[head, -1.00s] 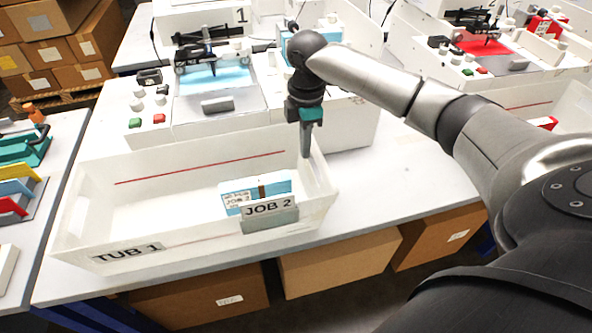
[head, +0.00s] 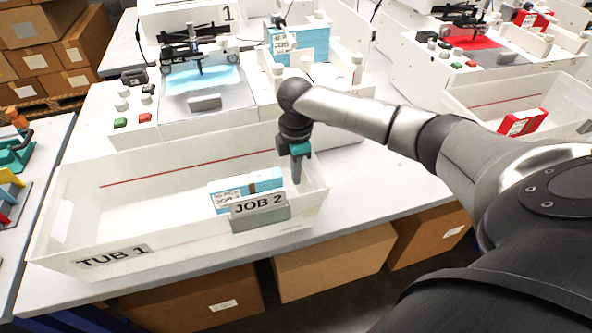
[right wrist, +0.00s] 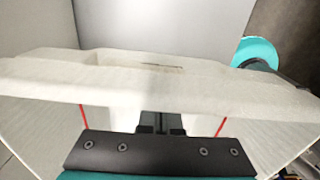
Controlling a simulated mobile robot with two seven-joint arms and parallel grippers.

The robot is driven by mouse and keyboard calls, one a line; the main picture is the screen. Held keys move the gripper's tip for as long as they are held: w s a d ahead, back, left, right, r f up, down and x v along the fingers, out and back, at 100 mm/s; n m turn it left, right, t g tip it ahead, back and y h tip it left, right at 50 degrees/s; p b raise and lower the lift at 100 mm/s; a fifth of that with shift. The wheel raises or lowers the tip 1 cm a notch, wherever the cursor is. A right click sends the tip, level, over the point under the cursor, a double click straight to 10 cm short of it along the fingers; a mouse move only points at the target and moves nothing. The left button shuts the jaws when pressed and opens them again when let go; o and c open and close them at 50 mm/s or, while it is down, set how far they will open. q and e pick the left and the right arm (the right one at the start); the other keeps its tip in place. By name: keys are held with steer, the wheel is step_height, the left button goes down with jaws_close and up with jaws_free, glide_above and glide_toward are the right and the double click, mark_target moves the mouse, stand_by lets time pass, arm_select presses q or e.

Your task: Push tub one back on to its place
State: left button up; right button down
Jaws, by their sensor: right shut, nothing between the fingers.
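Tub one (head: 170,252), a long white open tub labelled TUB 1, stands on the grey table in front of plotter 1. A pale blue box with a JOB 2 card (head: 258,204) is at its right part. My right gripper (head: 297,182) points down inside the tub near its right end wall, shut and empty. The right wrist view shows the fingers (right wrist: 160,125) inside the tub, close to an end wall with a slot (right wrist: 165,66). I cannot tell whether they touch it. My left gripper is out of view.
A second white tub (head: 480,95) with a red box (head: 522,122) is at the right. The table (head: 375,175) is bare right of tub one.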

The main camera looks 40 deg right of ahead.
steer(key=shift+d, duration=0.1)
steer(key=shift+s+d+r+p, duration=0.1)
steer(key=shift+s+d+p, duration=0.1)
steer(key=shift+d+p, duration=0.25)
steer(key=d+p, duration=0.1)
steer(key=d, duration=0.1)
steer(key=s+d+p, duration=0.1)
steer(key=d, duration=0.1)
steer(key=s+d+p, duration=0.1)
steer(key=d, duration=0.1)
steer(key=shift+d+p, duration=0.2)
steer(key=shift+p, duration=0.15)
steer(key=shift+d, duration=0.35)
